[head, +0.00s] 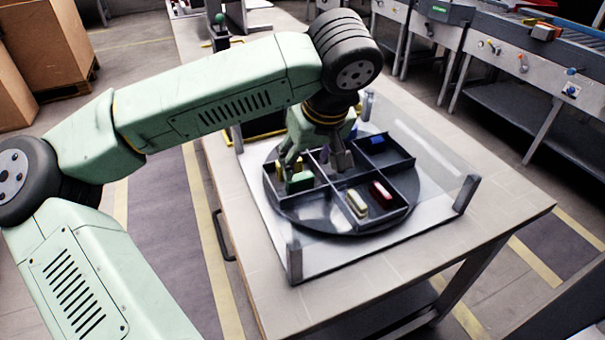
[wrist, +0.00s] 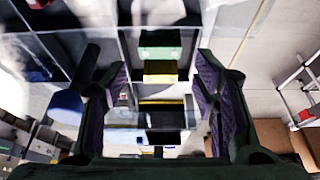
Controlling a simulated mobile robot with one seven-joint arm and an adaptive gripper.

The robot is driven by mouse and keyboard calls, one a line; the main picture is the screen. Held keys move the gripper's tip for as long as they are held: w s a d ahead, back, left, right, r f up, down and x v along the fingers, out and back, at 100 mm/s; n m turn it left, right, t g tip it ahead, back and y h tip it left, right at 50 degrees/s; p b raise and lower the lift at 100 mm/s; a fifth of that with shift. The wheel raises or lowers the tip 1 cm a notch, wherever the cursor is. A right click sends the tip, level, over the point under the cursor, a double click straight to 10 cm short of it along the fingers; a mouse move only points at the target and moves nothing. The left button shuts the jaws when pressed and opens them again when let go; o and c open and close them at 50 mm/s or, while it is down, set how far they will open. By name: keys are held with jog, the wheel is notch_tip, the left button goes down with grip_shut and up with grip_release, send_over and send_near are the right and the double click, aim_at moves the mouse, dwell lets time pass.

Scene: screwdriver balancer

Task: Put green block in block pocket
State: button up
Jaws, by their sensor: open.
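The green block (head: 300,182) lies in a left compartment of a black round divided tray (head: 330,222). It also shows at the top middle of the wrist view (wrist: 160,42). A yellow block (wrist: 160,72) is right beside it. My gripper (head: 317,168) is low over the tray, close to the green block. In the wrist view its two purple-padded fingers (wrist: 160,80) are spread wide, with nothing held between them. One finger partly hides the left compartments in the head view. I cannot tell which compartment is the block pocket.
A cream-yellow block (head: 356,203) and a red-and-white block (head: 381,191) lie in the front right compartments. A blue block (head: 377,140) lies at the back. Clear panels and corner posts (head: 294,262) surround the tray. The table's front right is bare.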

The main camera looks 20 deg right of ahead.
jog(key=shift+v, duration=1.95)
